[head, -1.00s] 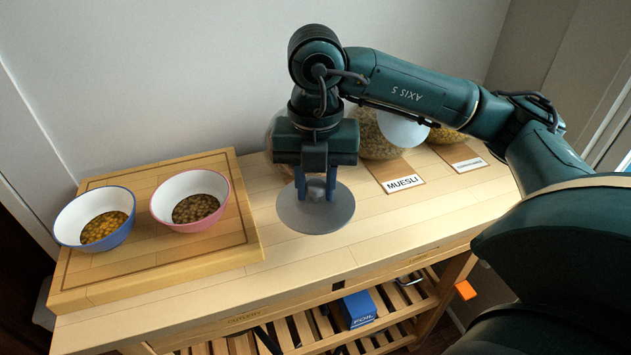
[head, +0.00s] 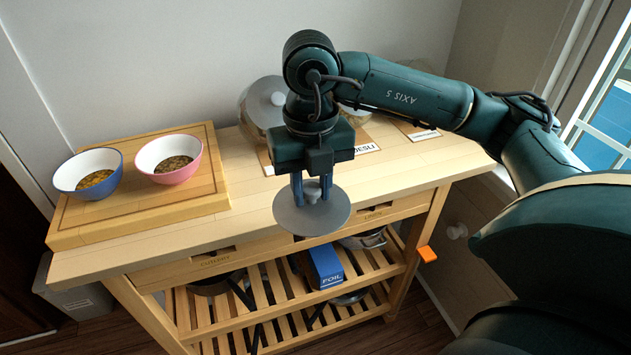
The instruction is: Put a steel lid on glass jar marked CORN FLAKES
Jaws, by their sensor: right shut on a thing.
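My right gripper (head: 311,190) is shut on the knob of a round steel lid (head: 290,215). The lid hangs level in front of the worktop's front edge in the picture. A glass jar (head: 249,112) stands at the back of the worktop, partly hidden by my right arm. A grey lid with a knob (head: 278,98) shows at its top. No CORN FLAKES mark is readable; a card partly hidden by my gripper reads MUESLI (head: 362,149). My left gripper is not in view.
A wooden board (head: 150,218) at the left bears a blue bowl (head: 88,174) and a pink bowl (head: 168,158). Slatted shelves below hold a blue FOIL box (head: 325,266) and pans. An orange block (head: 427,254) shows at the right. The worktop (head: 400,175) is clear in front.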

